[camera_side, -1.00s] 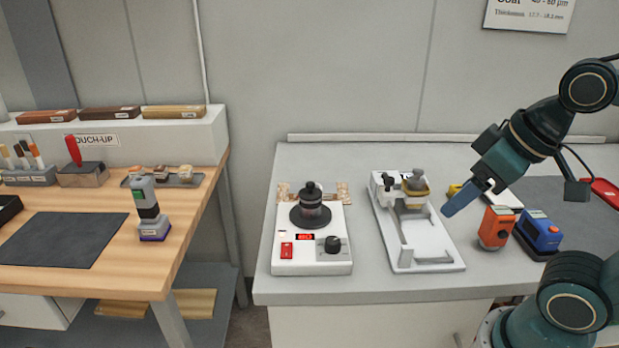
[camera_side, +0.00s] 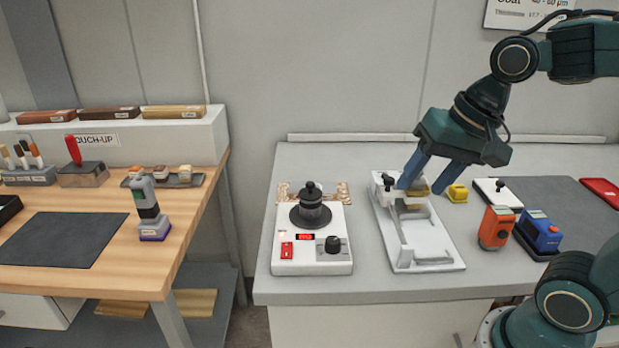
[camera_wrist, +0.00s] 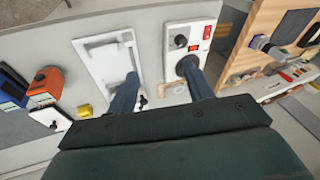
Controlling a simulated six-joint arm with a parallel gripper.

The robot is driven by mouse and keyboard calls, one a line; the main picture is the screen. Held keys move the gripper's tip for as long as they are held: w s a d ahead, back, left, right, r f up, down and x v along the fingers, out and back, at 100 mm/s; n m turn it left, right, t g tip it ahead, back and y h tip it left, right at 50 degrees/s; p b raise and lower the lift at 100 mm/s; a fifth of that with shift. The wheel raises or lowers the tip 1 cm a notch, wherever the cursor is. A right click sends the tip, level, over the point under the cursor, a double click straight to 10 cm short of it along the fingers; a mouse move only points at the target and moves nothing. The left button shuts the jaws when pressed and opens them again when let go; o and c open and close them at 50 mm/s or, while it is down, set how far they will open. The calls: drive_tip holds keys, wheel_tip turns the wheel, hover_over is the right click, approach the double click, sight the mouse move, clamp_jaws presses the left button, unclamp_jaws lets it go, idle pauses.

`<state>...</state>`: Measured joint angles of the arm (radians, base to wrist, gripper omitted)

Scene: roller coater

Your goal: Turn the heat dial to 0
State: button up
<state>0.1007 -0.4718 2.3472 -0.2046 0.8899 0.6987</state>
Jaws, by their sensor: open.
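The heat dial (camera_side: 332,245) is a black knob on the front right of a white hotplate unit (camera_side: 283,262). A dark round plate with a black and grey cylindrical piece (camera_side: 311,205) sits on top of the unit. In the wrist view the dial (camera_wrist: 180,41) shows near the top, clear of my fingers. My gripper (camera_side: 420,188) is open and empty, with its blue fingers pointing down over the back of the white coater tray, right of and above the dial. The fingers also show in the wrist view (camera_wrist: 160,70).
The white coater tray (camera_side: 440,259) stands right of the hotplate unit. A red switch (camera_side: 286,250) and a small red display (camera_side: 305,237) are left of the dial. A yellow block (camera_side: 457,193), an orange device (camera_side: 496,228) and a blue device (camera_side: 539,233) stand further right.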

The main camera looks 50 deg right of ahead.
sight(334, 240)
drive_tip(key=w+d+f+m+g+y, duration=0.1)
drive_tip(key=w+f+m, duration=0.4)
drive_tip(key=w+m, duration=0.7)
drive_tip(key=shift+w+m+g+y, duration=0.15)
drive_tip(key=shift+m+g+y, duration=0.75)
drive_tip(key=shift+m, duration=0.9)
drive_tip(key=x, duration=1.3)
drive_tip(key=shift+w+a+f, duration=0.2)
drive_tip(key=shift+a+f, duration=0.05)
drive_tip(key=c, duration=1)
